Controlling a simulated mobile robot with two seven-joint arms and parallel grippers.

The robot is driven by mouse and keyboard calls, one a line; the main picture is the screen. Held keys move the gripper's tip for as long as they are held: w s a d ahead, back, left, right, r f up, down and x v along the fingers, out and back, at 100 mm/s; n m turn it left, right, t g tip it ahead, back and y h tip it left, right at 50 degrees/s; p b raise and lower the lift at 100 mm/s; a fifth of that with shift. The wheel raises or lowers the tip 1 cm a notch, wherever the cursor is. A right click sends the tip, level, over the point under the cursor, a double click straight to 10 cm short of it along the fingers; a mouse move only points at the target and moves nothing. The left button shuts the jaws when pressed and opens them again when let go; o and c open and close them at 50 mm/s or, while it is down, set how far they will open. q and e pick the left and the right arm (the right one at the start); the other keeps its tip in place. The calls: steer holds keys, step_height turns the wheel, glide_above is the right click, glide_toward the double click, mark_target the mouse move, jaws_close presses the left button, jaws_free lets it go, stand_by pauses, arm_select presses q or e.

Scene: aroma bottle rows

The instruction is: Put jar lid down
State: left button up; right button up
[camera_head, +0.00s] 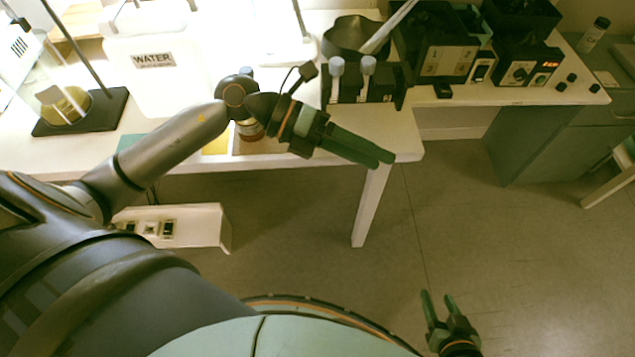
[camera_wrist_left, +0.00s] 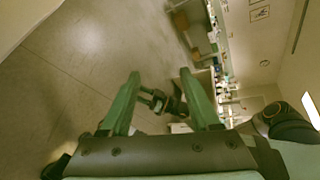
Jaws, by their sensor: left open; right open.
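My left gripper (camera_head: 385,160) is open and reaches past the front edge of the white bench (camera_head: 400,140). The left wrist view shows its two green fingers (camera_wrist_left: 160,85) apart, with nothing held between them. My right gripper (camera_head: 437,296) is open and empty, low over the floor at the bottom right. A brown jar (camera_head: 250,133) stands on the bench, partly hidden behind my left wrist. I cannot make out a separate jar lid in either view.
A white WATER container (camera_head: 153,75) and a black stand base (camera_head: 80,112) are at the left. A rack with two grey-capped vials (camera_head: 352,68), a dark bowl (camera_head: 351,36) and dark instruments (camera_head: 435,50) are farther right. The floor (camera_head: 330,270) before the bench is clear.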

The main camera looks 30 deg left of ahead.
arm_select(q)
steer(key=w+r+n+t+h, duration=0.15)
steer(key=w+n+t, duration=0.25)
steer(key=n+t, duration=0.95)
steer(key=a+f+n+y, duration=0.5)
steer(key=f+n+y, duration=0.45)
steer(key=n, duration=0.45)
steer(key=s+f+n+g+y, duration=0.1)
steer(key=s+f+n+g, duration=0.2)
steer(key=s+f, duration=0.3)
steer(key=s+d+f+n+g+y, duration=0.1)
steer(key=s+f+n+g, duration=0.3)
steer(key=f, duration=0.7)
steer(key=shift+s+f, duration=0.4)
steer(key=shift+s, duration=0.55)
